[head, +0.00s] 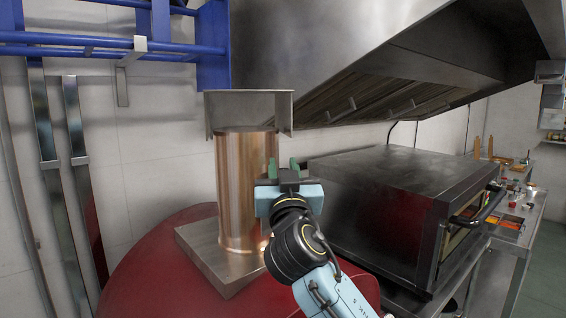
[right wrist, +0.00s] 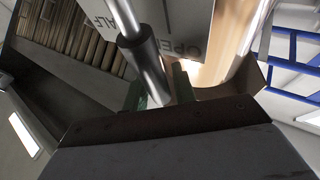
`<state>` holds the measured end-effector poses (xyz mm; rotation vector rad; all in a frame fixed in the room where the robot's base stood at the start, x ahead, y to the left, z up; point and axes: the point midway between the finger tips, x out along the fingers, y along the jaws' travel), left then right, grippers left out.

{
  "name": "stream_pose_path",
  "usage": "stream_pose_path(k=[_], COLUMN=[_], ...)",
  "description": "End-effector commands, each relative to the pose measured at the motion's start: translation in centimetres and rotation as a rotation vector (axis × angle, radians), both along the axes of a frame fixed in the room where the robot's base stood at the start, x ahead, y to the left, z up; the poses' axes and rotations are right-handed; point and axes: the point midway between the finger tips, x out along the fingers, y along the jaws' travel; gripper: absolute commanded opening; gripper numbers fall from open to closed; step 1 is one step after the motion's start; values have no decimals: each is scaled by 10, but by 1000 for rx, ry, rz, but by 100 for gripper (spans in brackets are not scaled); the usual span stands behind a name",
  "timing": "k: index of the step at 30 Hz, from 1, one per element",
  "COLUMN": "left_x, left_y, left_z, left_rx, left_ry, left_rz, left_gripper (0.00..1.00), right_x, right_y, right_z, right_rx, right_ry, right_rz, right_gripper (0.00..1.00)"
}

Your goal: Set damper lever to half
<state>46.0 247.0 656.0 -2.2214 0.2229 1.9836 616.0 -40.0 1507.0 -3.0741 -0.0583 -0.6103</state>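My right gripper (head: 283,168) is raised in front of the copper flue (head: 230,190), with its two green fingers apart. In the right wrist view the damper lever, a bright rod with a dark grip (right wrist: 143,62), reaches down to the gap between the fingers (right wrist: 158,90). The fingers look spread, with a small gap beside the right one; contact with the lever is unclear. Behind the lever is a label plate (right wrist: 178,28) with upside-down text, OPEN and part of HALF. The lever cannot be made out in the head view. My left gripper is out of view.
The copper flue stands on a steel base (head: 205,262) over a red rounded oven (head: 160,285). A steel box oven (head: 385,190) stands close on the right, under a large hood (head: 330,50). A blue rack (head: 70,45) hangs at upper left.

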Motion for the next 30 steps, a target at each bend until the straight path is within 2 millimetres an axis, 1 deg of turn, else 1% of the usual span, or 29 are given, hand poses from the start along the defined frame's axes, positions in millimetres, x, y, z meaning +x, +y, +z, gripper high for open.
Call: stream_pose_path(k=[6, 10, 11, 15, 17, 26, 30], left_x=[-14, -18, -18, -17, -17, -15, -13], left_y=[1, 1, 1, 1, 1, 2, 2], left_z=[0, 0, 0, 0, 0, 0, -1], left_rx=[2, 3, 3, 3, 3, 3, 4], left_ry=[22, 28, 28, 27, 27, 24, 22], left_rz=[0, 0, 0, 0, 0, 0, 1], left_gripper=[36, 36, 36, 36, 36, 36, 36], right_x=[4, 4, 4, 4, 4, 5, 11], right_y=[0, 0, 0, 0, 0, -1, -9], right_z=[1, 1, 1, 1, 1, 1, 0], right_rx=[0, 0, 0, 0, 0, 13, 93], right_ry=[0, 0, 0, 0, 0, 9, 64], right_rz=[1, 1, 1, 1, 1, 0, 3], right_gripper=[27, 27, 26, 7, 0, 0, 0])
